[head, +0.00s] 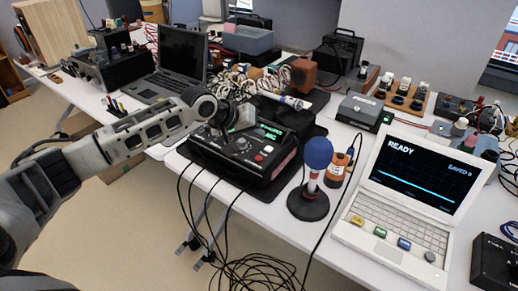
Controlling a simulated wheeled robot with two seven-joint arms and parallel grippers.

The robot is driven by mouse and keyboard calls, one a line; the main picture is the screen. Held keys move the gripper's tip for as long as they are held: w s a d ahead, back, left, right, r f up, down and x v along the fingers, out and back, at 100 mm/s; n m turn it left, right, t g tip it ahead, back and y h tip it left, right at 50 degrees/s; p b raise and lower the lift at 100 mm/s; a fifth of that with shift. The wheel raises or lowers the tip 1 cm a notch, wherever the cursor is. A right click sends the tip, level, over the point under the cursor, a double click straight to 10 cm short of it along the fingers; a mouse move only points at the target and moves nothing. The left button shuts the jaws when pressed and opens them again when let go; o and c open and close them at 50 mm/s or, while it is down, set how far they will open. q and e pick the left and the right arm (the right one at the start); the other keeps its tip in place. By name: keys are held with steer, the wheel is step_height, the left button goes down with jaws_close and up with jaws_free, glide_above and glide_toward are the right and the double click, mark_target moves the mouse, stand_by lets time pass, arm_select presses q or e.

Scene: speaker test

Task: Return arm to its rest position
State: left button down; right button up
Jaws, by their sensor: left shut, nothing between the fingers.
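My left arm comes in from the left, bent at a grey wrist joint. My left gripper (232,132) is shut and empty, over the back left of a black box with a green lit display (240,159). The gripper covers part of that box; I cannot tell whether it touches it. My right gripper is not in view.
A blue-topped microphone on a round stand (308,203) and an orange-and-black bottle (336,169) stand right of the box. A white laptop reading READY (396,235) is further right. A dark laptop (178,62) sits behind my arm. Cables hang off the front table edge.

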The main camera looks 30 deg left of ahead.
arm_select(q)
steer(key=shift+r, duration=0.4)
steer(key=s+d+f+m, duration=0.1)
steer(key=s+d+f, duration=0.3)
steer(key=s+d+f+m+h, duration=0.1)
steer(key=s+d+f+m, duration=0.1)
steer(key=s+d+f, duration=0.2)
steer(key=s+d+f+m, duration=0.1)
steer(key=s+d+f, duration=0.4)
steer(key=d+f, duration=0.1)
steer(key=shift+s+d+m+t+h, duration=0.1)
steer(key=shift+m+t+h, duration=0.2)
steer(key=shift+m+h, duration=0.1)
steer(key=s+f+m+t+y, duration=0.1)
steer(key=s+f+y, duration=0.1)
steer(key=s, duration=1.2)
steer(key=shift+s+f+m+y, duration=0.15)
steer(key=shift+f+m+y, duration=0.2)
steer(key=shift+f, duration=0.45)
